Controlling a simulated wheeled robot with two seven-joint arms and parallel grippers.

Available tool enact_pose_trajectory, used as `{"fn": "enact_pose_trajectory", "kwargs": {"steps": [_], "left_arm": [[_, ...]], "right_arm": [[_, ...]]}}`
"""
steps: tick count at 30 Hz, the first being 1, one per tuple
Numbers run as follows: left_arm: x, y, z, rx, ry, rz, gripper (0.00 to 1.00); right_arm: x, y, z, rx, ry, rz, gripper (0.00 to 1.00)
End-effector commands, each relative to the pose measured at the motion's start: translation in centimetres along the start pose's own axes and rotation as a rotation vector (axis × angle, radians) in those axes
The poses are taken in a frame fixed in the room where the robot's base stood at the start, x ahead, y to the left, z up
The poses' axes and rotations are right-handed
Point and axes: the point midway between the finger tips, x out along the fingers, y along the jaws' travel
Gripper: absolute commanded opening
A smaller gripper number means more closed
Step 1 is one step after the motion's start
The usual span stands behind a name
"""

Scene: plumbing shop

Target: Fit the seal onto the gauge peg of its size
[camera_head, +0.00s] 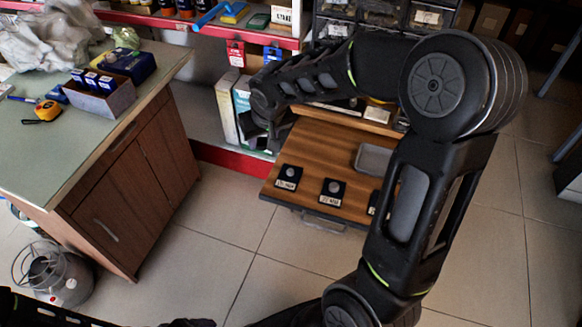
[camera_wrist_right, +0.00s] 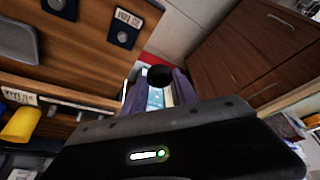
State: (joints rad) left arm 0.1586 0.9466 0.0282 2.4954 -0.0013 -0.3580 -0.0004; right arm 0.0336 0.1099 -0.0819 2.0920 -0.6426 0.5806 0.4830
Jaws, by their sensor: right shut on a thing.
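My right gripper (camera_wrist_right: 155,92) is shut on a small, round black seal (camera_wrist_right: 160,76), seen between its fingers in the right wrist view. In the head view this gripper is a dark shape at the left edge of the wooden board, and the seal cannot be made out. On the board stand dark gauge blocks with grey round pegs and white labels: a left one (camera_head: 288,177), a middle one (camera_head: 332,191) and a right one (camera_head: 373,203), partly hidden by my arm. Two blocks also show in the wrist view (camera_wrist_right: 125,30). The labels are too small to read surely. My left gripper is out of view.
The wooden board (camera_head: 310,150) also bears a shallow grey tray (camera_head: 374,160). A green-topped cabinet (camera_head: 130,160) with boxes stands at left. Shelves with goods line the back. Tiled floor (camera_head: 230,235) lies free between cabinet and board.

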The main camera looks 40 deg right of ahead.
Motion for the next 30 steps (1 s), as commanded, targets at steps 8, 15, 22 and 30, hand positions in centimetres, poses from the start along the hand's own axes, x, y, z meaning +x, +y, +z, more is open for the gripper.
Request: {"fn": "enact_pose_trajectory", "kwargs": {"steps": [8, 15, 22, 30], "left_arm": [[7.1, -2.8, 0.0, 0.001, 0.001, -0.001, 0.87], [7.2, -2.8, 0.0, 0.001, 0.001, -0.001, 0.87], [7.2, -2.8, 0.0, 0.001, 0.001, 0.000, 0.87], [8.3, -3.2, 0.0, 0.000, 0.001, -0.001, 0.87]], "right_arm": [[5.9, 6.4, 3.5, 0.108, 0.003, 0.045, 0.00], [5.9, 7.3, 3.8, 0.123, 0.002, 0.052, 0.00], [6.0, 7.2, 3.8, 0.122, 0.002, 0.052, 0.00], [7.3, 7.2, 4.4, 0.122, 0.001, 0.052, 0.00]]}}
